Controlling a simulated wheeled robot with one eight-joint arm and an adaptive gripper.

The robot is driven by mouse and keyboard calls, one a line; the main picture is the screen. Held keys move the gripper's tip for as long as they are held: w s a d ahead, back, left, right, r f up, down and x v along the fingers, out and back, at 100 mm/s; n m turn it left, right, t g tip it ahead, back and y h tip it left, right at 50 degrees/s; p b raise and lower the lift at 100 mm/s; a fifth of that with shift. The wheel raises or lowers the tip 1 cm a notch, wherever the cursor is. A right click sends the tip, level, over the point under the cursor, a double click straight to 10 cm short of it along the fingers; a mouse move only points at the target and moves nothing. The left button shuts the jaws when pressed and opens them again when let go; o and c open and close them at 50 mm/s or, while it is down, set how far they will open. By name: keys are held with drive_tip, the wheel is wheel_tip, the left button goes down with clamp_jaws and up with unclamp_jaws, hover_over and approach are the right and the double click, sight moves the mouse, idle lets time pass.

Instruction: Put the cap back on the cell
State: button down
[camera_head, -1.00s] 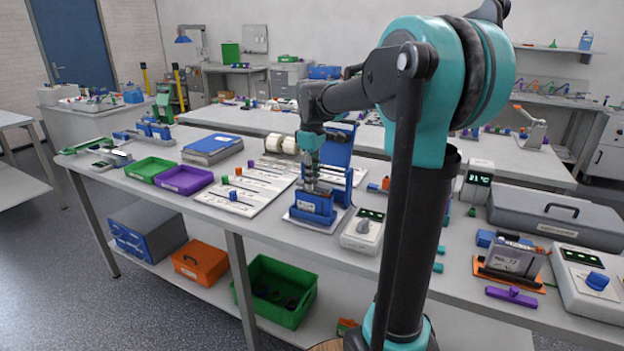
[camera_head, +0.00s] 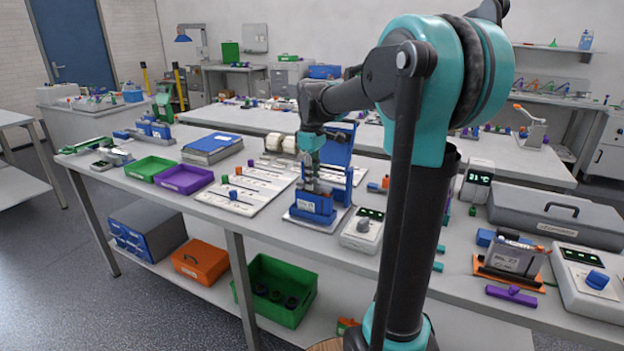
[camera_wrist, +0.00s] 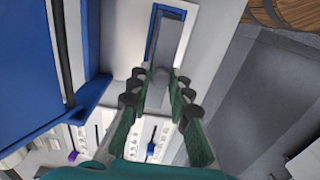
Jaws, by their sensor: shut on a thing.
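My gripper (camera_head: 312,186) points down over a blue holder (camera_head: 314,207) on the bench, in front of an upright blue panel (camera_head: 340,148). The cell cannot be made out clearly, as the fingers and holder hide that spot.
A white meter box with a knob (camera_head: 362,231) stands close on the right. A white mat with small parts (camera_head: 246,190), a purple tray (camera_head: 184,179) and a green tray (camera_head: 151,168) lie to the left. A blue upright part (camera_wrist: 50,70) fills the wrist view's left side.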

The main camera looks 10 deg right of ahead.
drive_tip(key=shift+f, duration=0.4)
idle(0.5)
drive_tip(key=c, duration=0.8)
unclamp_jaws()
drive_tip(key=shift+c, duration=0.2)
drive_tip(key=shift+r, duration=3.5)
clamp_jaws()
